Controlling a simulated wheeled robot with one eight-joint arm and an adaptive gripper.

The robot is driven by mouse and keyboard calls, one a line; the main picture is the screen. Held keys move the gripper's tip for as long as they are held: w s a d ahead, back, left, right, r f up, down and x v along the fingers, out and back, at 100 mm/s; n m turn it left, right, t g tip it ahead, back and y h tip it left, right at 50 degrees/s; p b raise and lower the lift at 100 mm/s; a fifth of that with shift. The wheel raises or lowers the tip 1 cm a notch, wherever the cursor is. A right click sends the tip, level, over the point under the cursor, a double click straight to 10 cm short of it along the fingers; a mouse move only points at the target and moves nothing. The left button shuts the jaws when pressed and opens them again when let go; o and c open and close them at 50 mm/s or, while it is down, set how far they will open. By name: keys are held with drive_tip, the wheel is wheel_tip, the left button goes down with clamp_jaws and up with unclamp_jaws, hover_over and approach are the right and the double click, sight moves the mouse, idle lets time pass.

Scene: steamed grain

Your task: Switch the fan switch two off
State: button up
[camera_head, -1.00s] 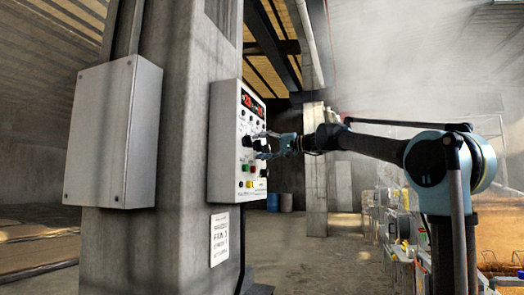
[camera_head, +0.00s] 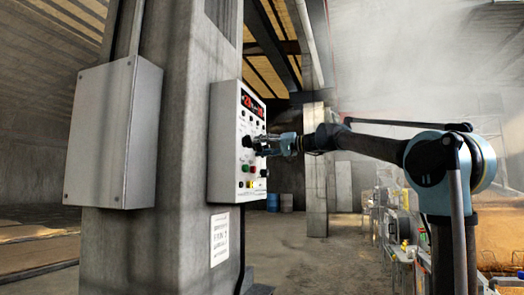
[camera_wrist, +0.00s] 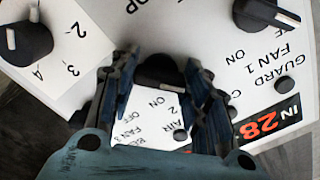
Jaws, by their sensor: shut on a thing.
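The white control panel (camera_head: 224,150) is fixed to the side of a grey column. It carries a red digital display (camera_head: 251,104), black knobs and small coloured buttons. My gripper (camera_head: 263,141) is at the panel's face, level with its middle knobs. In the wrist view my gripper (camera_wrist: 160,66) has its two dark fingers closed on either side of a black rotary knob (camera_wrist: 161,74). The printing beside this knob is partly hidden; "ON" and "FAN 3" are partly legible between the fingers. Another knob (camera_wrist: 268,14), beside the print "GUARD FAN 1", is at the upper right.
A third knob (camera_wrist: 27,42) with numbers around it is at the upper left of the wrist view. A grey box (camera_head: 108,133) is on the column's left side. A paper notice (camera_head: 220,239) is below the panel. Open floor lies to the right of the column.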

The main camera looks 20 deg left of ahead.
drive_tip(key=shift+f, duration=0.15)
drive_tip(key=o, duration=1.1)
drive_tip(key=shift+w, duration=0.1)
drive_tip(key=shift+c, duration=0.2)
drive_tip(key=shift+d, duration=0.1)
drive_tip(key=d, duration=1.1)
drive_tip(key=shift+s+d, duration=0.4)
drive_tip(key=shift+s, duration=0.05)
drive_tip(key=shift+f, duration=0.1)
